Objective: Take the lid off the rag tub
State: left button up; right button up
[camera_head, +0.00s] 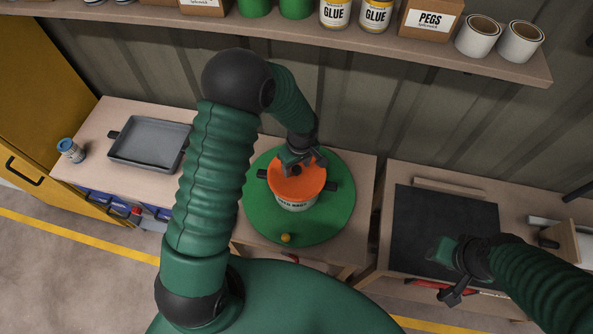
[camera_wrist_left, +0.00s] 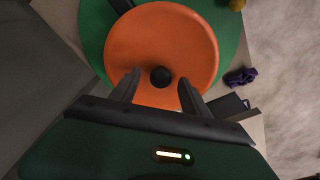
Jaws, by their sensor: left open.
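The rag tub (camera_head: 296,205) stands on a round green mat (camera_head: 334,216) on the middle bench, with dark handles at its sides. Its orange lid (camera_head: 308,184) sits on top and has a black knob, which shows in the left wrist view (camera_wrist_left: 160,77). The orange lid fills much of that view (camera_wrist_left: 160,38). My left gripper (camera_head: 299,165) is over the lid, its open fingers (camera_wrist_left: 160,88) on either side of the knob. I cannot tell whether they touch it. My right gripper (camera_head: 447,270) is over the right bench, apart from the tub; its finger gap is unclear.
A small yellow ball (camera_head: 286,238) lies on the mat's front edge. A grey tray (camera_head: 149,142) and a small blue-topped jar (camera_head: 70,150) are at the left. A dark mat (camera_head: 420,220) covers the right bench. A shelf (camera_head: 400,47) with cans and boxes runs above.

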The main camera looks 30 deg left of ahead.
pick_arm(q)
jog(key=shift+a+f, duration=0.1)
jog(key=shift+d, duration=0.4)
jog(key=c, duration=0.8)
grip_shut()
jog(key=shift+a, duration=0.15)
